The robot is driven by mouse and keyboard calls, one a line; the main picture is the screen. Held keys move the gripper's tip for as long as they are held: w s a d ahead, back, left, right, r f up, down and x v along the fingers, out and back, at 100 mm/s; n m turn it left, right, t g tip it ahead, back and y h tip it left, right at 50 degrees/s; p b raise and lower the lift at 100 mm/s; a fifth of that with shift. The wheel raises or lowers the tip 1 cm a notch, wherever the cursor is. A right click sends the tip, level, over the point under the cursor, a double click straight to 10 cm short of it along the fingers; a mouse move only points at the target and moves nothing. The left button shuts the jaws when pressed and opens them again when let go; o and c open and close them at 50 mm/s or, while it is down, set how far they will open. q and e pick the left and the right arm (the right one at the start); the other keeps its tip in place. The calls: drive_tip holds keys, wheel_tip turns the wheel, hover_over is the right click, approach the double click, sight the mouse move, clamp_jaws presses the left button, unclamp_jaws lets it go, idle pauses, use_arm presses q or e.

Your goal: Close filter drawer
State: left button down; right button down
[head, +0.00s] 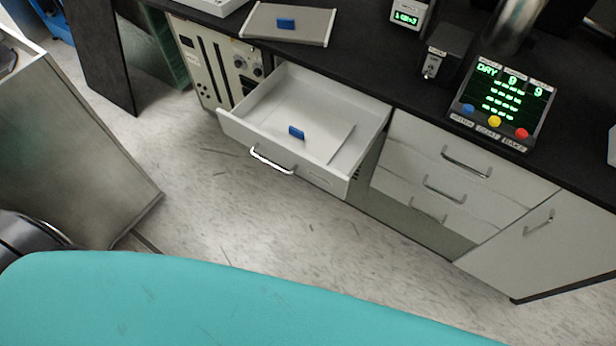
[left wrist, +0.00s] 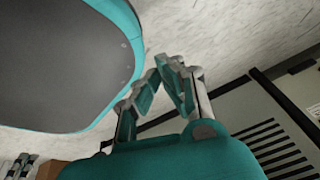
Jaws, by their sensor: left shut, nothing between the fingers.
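The filter drawer (head: 318,174) is pulled out from under the black countertop in the head view. It is white, with a metal bar handle (head: 272,161) on its front. A flat pale filter panel (head: 325,150) with a blue grip (head: 296,132) lies inside it. My left gripper (left wrist: 165,75) shows only in the left wrist view, with its teal and grey fingers shut and empty. The filter drawer cannot be made out in that view. My right gripper is in neither view.
Shut drawers (head: 430,180) and a cabinet door (head: 525,245) stand right of the open drawer. The countertop (head: 370,72) holds a flat panel with a blue grip (head: 287,24) and a display box (head: 503,98). A metal cabinet (head: 75,150) stands left. Floor before the drawer is clear.

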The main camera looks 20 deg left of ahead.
use_arm(q)
drive_tip(key=w+d+r+m+t+h, duration=0.1)
drive_tip(key=w+d+r+m+t, duration=0.25)
drive_tip(key=w+r, duration=0.4)
drive_tip(key=m+t+h+b, duration=0.25)
drive_tip(key=m+t, duration=0.45)
drive_tip(key=m, duration=0.5)
approach(326, 182)
drive_tip(key=shift+n, duration=0.25)
drive_tip(key=x, duration=0.5)
drive_tip(key=shift+w+d+f, duration=0.1)
drive_tip(key=shift+w+f, duration=0.05)
drive_tip(key=shift+f, duration=0.05)
drive_tip(key=shift+w+d, duration=0.25)
drive_tip(key=shift+w, duration=0.5)
